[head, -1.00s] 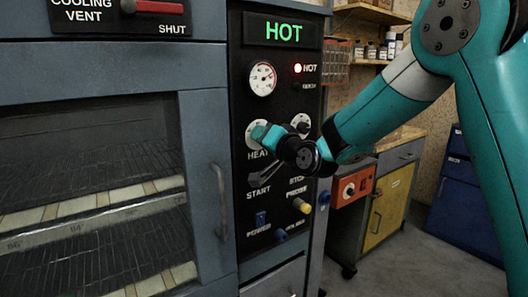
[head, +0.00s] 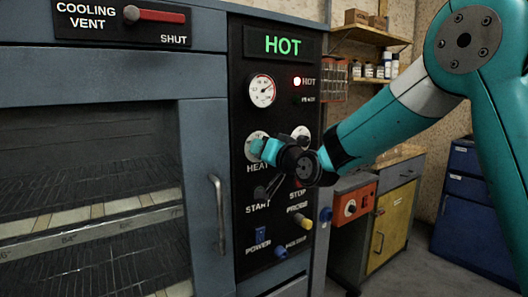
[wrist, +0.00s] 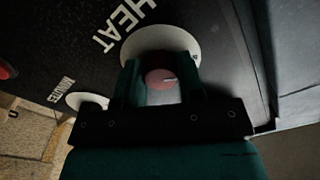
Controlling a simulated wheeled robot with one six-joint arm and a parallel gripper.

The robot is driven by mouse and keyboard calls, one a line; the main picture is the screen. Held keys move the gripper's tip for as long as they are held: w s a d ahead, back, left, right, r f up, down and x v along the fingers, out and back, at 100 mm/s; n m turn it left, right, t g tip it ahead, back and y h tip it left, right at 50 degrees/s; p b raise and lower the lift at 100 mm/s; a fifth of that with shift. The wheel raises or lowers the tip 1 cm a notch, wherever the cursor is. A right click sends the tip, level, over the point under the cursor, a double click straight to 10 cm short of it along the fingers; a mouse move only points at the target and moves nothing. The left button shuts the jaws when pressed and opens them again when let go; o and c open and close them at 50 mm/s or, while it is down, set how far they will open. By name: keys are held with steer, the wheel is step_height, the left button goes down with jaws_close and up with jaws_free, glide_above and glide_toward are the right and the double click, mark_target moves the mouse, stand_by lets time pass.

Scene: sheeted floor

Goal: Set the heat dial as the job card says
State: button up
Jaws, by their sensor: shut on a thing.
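The heat dial's pale round plate (head: 256,135) is on the black control panel, above the word HEAT. My gripper (head: 264,149) is at this dial and covers much of it in the head view. In the wrist view my gripper (wrist: 160,82) is shut on the dial's dull red knob (wrist: 160,78), one finger on each side. The pale plate (wrist: 163,38) shows behind the fingers. A small light mark shows on the knob, but its setting cannot be read. I see no job card that I can read.
The display (head: 281,46) reads HOT in green and a red HOT lamp (head: 297,81) is lit. A gauge (head: 262,91) sits above the dial. A second dial (head: 301,134) is close on the right. The oven door handle (head: 219,213) stands out at left.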

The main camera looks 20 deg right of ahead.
steer(key=o, duration=0.9)
steer(key=b+v, duration=0.3)
steer(key=v, duration=1.4)
steer(key=shift+s+d+b, duration=0.1)
steer(key=shift+s+b, duration=0.1)
steer(key=shift+b, duration=0.2)
